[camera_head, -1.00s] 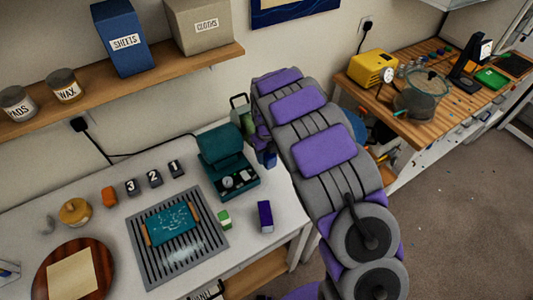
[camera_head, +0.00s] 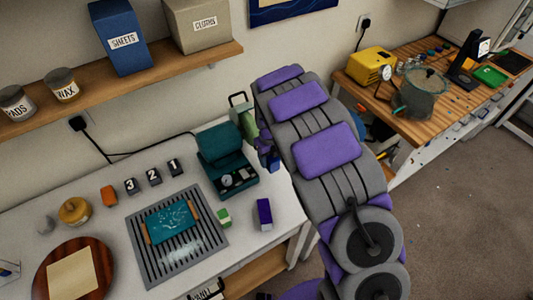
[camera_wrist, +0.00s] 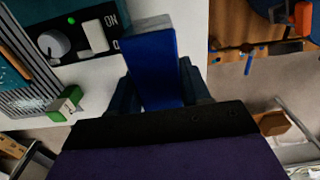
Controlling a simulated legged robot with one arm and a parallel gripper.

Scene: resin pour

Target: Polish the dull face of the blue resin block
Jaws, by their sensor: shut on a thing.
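A blue-teal block (camera_head: 172,222) with pale, blotchy marks on its top face lies on the grey slotted grate (camera_head: 140,250). Orange-brown pieces flank it at its left and right ends. My gripper (camera_wrist: 158,90) is shut on a blue block (camera_wrist: 149,60), which sticks out between the dark fingers in the wrist view. In the head view my gripper (camera_head: 270,160) is partly hidden by my arm, near the table's right edge, beside the teal machine and apart from the grate. The held block's far side is hidden.

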